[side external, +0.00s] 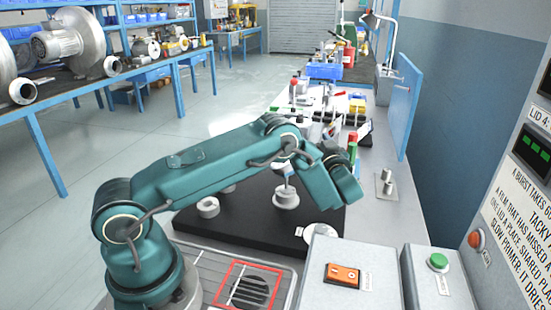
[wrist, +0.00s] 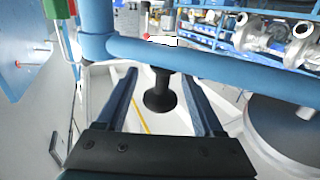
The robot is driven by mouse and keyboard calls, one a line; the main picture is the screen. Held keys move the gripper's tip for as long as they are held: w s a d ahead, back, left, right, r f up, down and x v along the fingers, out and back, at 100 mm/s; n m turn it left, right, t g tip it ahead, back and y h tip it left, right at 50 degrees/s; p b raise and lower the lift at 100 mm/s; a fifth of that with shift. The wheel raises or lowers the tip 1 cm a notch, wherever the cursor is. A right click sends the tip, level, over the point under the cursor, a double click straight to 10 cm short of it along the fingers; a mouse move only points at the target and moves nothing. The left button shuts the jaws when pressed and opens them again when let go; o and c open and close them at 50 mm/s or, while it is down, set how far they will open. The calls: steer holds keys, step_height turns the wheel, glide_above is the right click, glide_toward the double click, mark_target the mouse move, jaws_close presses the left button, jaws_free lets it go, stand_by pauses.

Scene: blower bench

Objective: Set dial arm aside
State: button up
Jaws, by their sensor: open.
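I cannot pick out the dial arm for certain in either view. In the wrist view a blue bar (wrist: 200,55) crosses beyond my fingertips and joins an upright blue post at the left; I cannot tell whether it is the dial arm. My gripper (wrist: 160,76) is open, its two fingers wide apart. A black spool-shaped knob (wrist: 160,97) shows between the fingers, apart from both. In the side external view my wrist hangs over the bench's right part and hides the fingers.
A black mat (side external: 250,236) holds a white ring (side external: 208,207) and a white flanged fitting (side external: 286,198). A red square frame (side external: 248,285) lies on a grey slatted panel in front. Boxes with an orange switch (side external: 343,275) and green button (side external: 438,261) stand right. Clutter fills the bench behind.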

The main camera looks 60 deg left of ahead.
jaws_close()
stand_by(1.4)
